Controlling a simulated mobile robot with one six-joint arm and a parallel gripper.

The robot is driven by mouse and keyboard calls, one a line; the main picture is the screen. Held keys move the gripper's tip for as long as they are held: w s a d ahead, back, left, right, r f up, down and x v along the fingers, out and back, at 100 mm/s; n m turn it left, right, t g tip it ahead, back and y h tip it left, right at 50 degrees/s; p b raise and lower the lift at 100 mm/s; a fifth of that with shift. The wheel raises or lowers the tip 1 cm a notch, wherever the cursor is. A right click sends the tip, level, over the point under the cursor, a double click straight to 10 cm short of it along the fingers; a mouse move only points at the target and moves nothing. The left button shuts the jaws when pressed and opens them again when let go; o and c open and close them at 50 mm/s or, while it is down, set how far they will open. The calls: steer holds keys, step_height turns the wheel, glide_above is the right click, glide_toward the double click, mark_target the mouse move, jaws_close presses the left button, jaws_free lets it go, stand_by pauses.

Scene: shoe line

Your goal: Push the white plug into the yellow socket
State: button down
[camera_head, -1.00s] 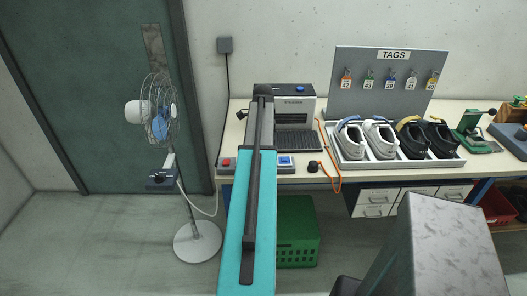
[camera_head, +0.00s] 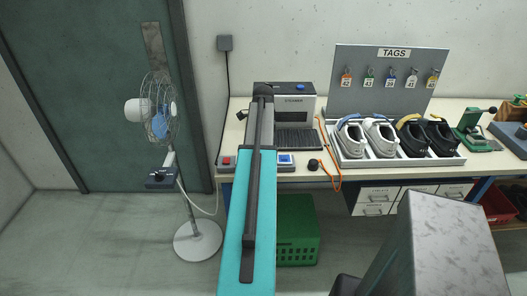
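I cannot make out a white plug or a yellow socket in this view. A white cord (camera_head: 208,212) hangs in a loop beside the standing fan; its ends are not clear. A dark grey box (camera_head: 225,44) is on the wall, with a black cord running down from it behind the bench. My teal arm reaches up the middle of the picture to the bench and hides what lies behind it. I cannot make out my gripper or its fingers.
A fan (camera_head: 160,115) stands on the floor at left. The bench holds a machine (camera_head: 297,102), a tray (camera_head: 350,163) of shoes, an orange cord (camera_head: 335,174) and a green press (camera_head: 474,130). A green crate (camera_head: 300,232) is below. A grey block (camera_head: 440,250) fills the lower right.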

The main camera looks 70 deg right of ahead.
steer(key=c, duration=1.1)
jaws_free()
steer(key=shift+r+b, duration=1.45)
steer(key=shift+r, duration=5.4)
